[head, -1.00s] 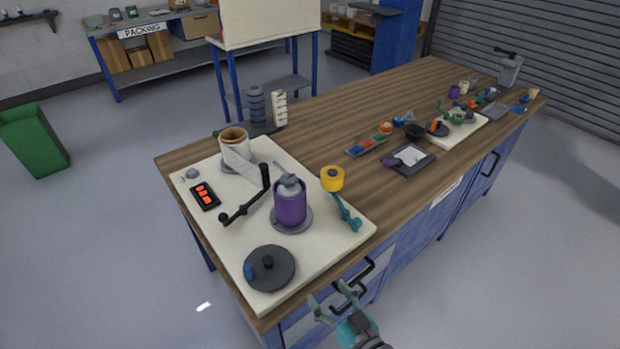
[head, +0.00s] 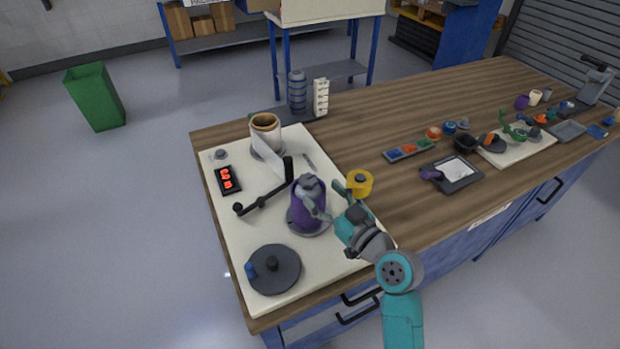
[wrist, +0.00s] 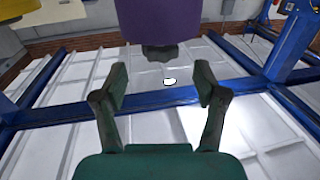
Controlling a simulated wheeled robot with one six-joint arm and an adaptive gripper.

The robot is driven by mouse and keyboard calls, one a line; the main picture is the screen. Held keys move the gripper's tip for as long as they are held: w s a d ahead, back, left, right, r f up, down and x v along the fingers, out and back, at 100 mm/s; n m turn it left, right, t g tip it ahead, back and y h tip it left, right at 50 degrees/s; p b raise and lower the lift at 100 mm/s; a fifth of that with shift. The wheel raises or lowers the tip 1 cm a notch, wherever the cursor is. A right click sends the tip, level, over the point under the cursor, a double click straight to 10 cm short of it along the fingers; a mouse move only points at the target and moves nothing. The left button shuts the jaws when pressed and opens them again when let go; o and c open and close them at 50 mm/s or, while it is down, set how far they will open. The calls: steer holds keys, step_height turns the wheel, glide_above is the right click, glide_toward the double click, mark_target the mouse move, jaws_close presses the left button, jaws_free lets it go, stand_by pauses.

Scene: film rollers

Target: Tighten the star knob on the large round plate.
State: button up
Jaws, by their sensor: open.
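A purple roller (head: 300,205) stands upright on a grey round plate (head: 296,226) on the pale board. A grey knob (head: 309,182) sits on its top. In the wrist view, which looks upside down, the purple roller (wrist: 160,20) hangs from the top edge with the dark, lobed knob (wrist: 160,53) at its end. My gripper (head: 328,198) is at the roller's right side in the head view. In the wrist view my gripper (wrist: 160,84) is open and empty, its fingertips apart from the knob. A larger dark disc (head: 290,277) with a black centre knob (head: 272,263) lies at the board's near corner.
A black crank arm (head: 265,195) and a film roll (head: 265,128) stand left of and behind the roller. A yellow roll (head: 359,184) is close to my gripper. The board (head: 245,225) has bare room near the front.

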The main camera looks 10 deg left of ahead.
mark_target(314, 186)
steer(key=shift+x, duration=3.1)
steer(key=shift+s, duration=0.1)
steer(key=c, duration=1.2)
